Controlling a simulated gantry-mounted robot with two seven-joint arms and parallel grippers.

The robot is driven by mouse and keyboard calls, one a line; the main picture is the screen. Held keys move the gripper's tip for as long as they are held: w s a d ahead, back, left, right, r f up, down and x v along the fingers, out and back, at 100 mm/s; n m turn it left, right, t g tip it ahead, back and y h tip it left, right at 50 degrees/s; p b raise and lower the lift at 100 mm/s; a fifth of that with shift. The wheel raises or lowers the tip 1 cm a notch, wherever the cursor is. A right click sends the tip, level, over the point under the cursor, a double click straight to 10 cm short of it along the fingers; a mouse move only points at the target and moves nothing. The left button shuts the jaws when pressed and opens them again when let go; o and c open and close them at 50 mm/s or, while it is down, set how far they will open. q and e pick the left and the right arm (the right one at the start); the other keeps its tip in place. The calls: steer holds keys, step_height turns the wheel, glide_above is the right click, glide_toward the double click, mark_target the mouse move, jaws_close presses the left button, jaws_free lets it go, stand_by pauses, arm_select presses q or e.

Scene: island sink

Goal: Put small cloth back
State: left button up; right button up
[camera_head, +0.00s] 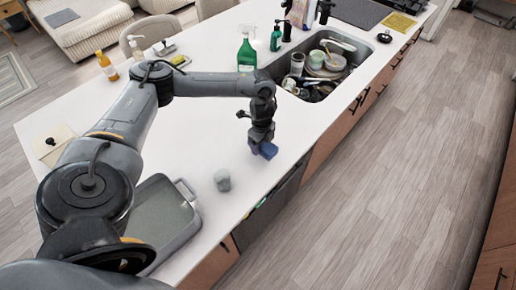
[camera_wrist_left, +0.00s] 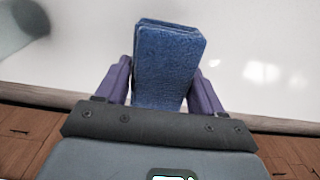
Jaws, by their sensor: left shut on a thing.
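A small blue folded cloth (camera_wrist_left: 168,62) is held between the two purple fingers of my left gripper (camera_wrist_left: 165,85) in the left wrist view. The gripper is shut on it. In the head view the blue cloth (camera_head: 268,150) shows at the tip of my left gripper (camera_head: 262,144), over the white counter (camera_head: 200,125) near its front edge. I cannot tell how high it is above the counter. My right gripper is not in view.
The sink (camera_head: 325,66) with stacked dishes lies beyond the gripper. A green spray bottle (camera_head: 246,54) stands left of the sink. A grey cup (camera_head: 222,180) and a grey tray (camera_head: 165,212) are nearer. Open counter lies between cup and sink.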

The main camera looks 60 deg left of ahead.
arm_select(q)
steer(key=shift+s+a+f, duration=0.1)
steer(key=shift+a+f, duration=0.2)
steer(key=shift+a, duration=0.2)
steer(key=shift+s+a+f, duration=0.1)
steer(key=shift+a+f, duration=0.2)
steer(key=shift+a, duration=0.2)
steer(key=shift+f, duration=2.05)
steer(key=shift+f, duration=0.15)
steer(key=o, duration=1)
